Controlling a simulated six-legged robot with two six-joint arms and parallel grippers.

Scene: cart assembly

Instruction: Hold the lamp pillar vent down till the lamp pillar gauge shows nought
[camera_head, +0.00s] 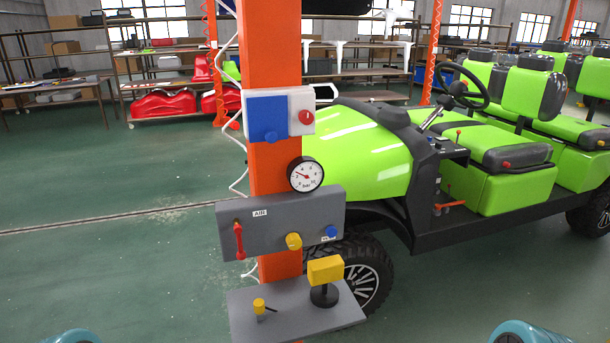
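An orange pillar (274,60) stands left of centre, close to me. A round white gauge (305,174) with a black rim and "bar" lettering is on it; its needle points to the upper left, off nought as far as I can tell, and the numbers are too small to read surely. Below it, a grey panel (270,222) marked "AIR" carries a red lever (239,241) hanging down, a yellow knob (293,241) and a blue knob (331,231). The labels near the knobs are unreadable, so I cannot tell which is the vent. Neither gripper shows; only teal parts of my arms show at the bottom corners.
A blue-and-white box (268,118) with a red knob (306,117) is above the gauge. A grey shelf (295,320) below bears a small yellow-topped lever (259,306) and a yellow block (325,269) on a black stand. A green cart (365,150) stands close behind on the right. The left floor is clear.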

